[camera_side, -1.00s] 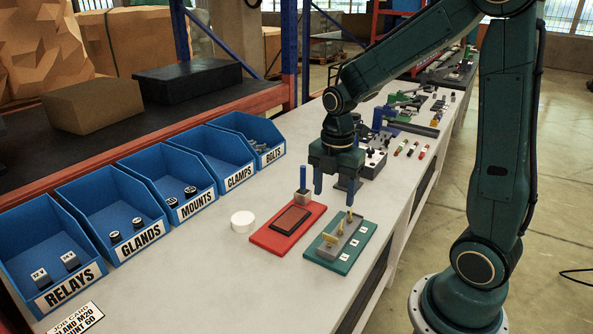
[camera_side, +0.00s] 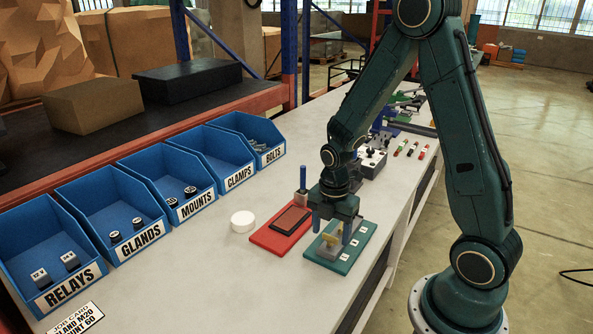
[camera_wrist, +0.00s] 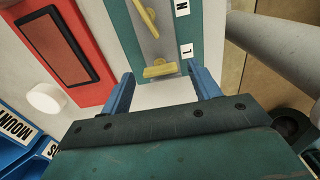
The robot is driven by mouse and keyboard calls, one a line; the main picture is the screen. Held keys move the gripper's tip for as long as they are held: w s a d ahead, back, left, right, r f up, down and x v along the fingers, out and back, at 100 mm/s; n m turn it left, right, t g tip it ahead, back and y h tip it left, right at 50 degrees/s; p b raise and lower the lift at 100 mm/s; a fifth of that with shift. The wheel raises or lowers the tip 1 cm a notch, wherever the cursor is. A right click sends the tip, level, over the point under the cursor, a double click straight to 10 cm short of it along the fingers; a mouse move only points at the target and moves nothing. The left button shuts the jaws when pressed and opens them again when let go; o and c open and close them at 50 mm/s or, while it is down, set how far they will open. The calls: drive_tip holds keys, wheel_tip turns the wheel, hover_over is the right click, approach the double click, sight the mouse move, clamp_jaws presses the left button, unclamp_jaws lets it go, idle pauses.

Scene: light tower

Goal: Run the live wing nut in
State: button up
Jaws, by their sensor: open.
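The green board (camera_side: 345,262) carries a grey terminal block (camera_wrist: 150,42) with brass wing nuts on it. In the wrist view, one brass wing nut (camera_wrist: 160,69) sits beside the white label L (camera_wrist: 187,50). A second brass wing nut (camera_wrist: 149,18) is farther up, near the label N (camera_wrist: 182,8). My gripper (camera_side: 331,229) is over the board in the side view, pointing down. In the wrist view my gripper (camera_wrist: 160,76) is open, with its blue fingers to either side of the L wing nut and nothing held. Their height against the nut is unclear.
A red board (camera_side: 278,240) with a dark pad lies left of the green one, with a blue-handled tool (camera_side: 302,180) at its back. A white round piece (camera_side: 243,221) stands farther left. Blue bins (camera_side: 130,215) line the bench's left side.

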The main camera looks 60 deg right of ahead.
drive_tip(key=shift+f, duration=0.4)
drive_tip(key=c, duration=1)
